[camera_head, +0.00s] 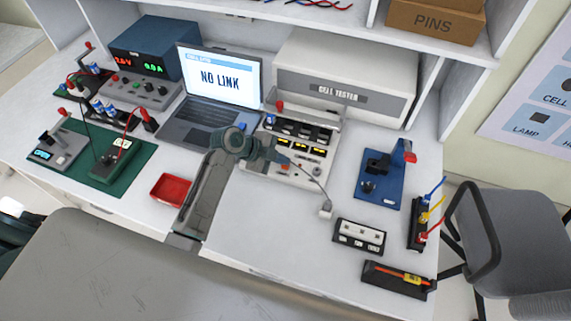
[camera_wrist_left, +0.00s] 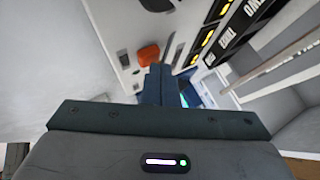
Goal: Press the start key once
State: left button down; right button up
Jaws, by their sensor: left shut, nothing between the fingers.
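The cell tester (camera_head: 345,90) is a large pale box at the back, with a sloped control panel (camera_head: 255,169) in front of it. The panel carries dark slots and yellow-lit displays. In the left wrist view an orange key (camera_wrist_left: 148,54) sits on the pale panel; I cannot read a label on it. My left gripper (camera_head: 286,160) reaches over the panel from the left. Its blue fingers (camera_wrist_left: 160,85) are shut and empty, close to the orange key; I cannot tell whether they touch it. My right gripper is not in view.
The laptop (camera_head: 222,80) reading "NO LINK" stands left of the panel. A red tray (camera_head: 171,189) lies at the front edge. A blue fixture (camera_head: 381,182) and a black-and-white block (camera_head: 359,236) stand to the right. A cable with a pale plug (camera_head: 325,209) lies before the panel.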

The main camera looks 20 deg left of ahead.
pick_arm(q)
jog(key=shift+f, duration=0.3)
dwell(0.4)
jog(key=shift+r, duration=0.1)
jog(key=shift+r+p, duration=0.45)
jog(key=shift+r, duration=0.35)
jog(key=shift+r, duration=0.15)
notch_tip(320, 180, up, 5)
jog(key=p, duration=0.3)
jog(key=shift+p, duration=0.35)
